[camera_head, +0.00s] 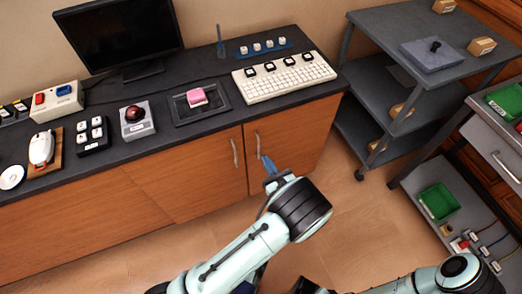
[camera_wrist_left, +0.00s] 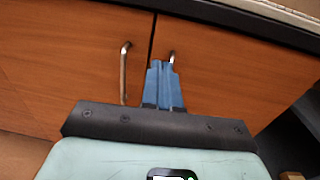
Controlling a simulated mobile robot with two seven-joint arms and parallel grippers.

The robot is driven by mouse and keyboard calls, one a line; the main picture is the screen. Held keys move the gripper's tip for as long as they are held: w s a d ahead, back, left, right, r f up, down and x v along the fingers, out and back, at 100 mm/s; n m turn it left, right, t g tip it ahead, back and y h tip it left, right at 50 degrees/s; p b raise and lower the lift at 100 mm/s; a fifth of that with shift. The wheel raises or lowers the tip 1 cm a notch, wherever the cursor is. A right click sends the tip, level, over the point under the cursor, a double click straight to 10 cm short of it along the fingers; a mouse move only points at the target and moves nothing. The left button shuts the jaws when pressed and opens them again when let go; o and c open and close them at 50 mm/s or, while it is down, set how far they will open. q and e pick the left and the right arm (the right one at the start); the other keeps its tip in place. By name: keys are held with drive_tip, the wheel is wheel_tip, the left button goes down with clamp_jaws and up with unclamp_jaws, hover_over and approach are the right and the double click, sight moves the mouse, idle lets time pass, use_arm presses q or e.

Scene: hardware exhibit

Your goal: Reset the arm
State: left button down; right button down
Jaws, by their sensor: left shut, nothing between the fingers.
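My left arm (camera_head: 240,248) reaches up from the bottom of the head view. Its gripper (camera_head: 267,165) has blue fingers that are shut with nothing between them. The fingers are in front of the wooden cabinet doors, below the counter edge. In the left wrist view the blue fingers (camera_wrist_left: 163,85) are together and overlap a metal door handle (camera_wrist_left: 172,56); I cannot tell whether they touch it.
The dark counter (camera_head: 210,135) carries a monitor (camera_head: 120,35), a white keyboard (camera_head: 285,77), a pink block on a tray (camera_head: 180,108) and a red trackball unit (camera_head: 136,118). A grey shelf cart (camera_head: 400,55) and a drawer unit with green bins (camera_head: 438,202) stand right. Floor between is clear.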

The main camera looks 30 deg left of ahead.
use_arm(q)
drive_tip(key=shift+s+d, duration=0.35)
